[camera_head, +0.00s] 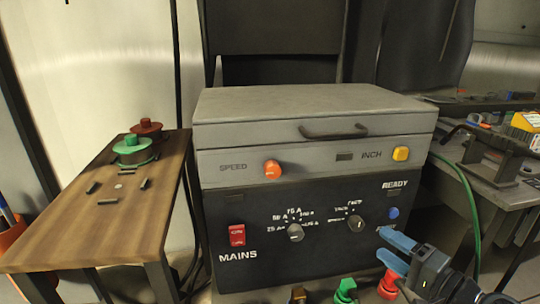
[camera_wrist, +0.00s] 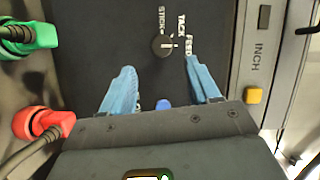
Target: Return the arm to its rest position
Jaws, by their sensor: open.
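My gripper (camera_head: 382,243) is at the lower right of the head view, in front of the machine's (camera_head: 300,248) dark front panel. Its two blue fingers are spread apart with nothing between them. In the wrist view my gripper (camera_wrist: 159,63) faces the panel, and a black selector knob (camera_wrist: 163,45) shows beyond the fingertips. A blue button (camera_wrist: 163,103) shows between the fingers, and also in the head view (camera_head: 393,213), just above the gripper. I cannot tell whether a finger touches the panel. Part of my arm is cut off at the picture's lower right.
Green (camera_head: 345,290) and red (camera_head: 388,285) plugs stick out low on the machine, close to my gripper. A wooden side table (camera_head: 75,235) stands left. A cluttered workbench (camera_head: 510,200) and a green cable (camera_head: 470,200) are right. The machine's lid handle (camera_head: 333,131) sticks out above.

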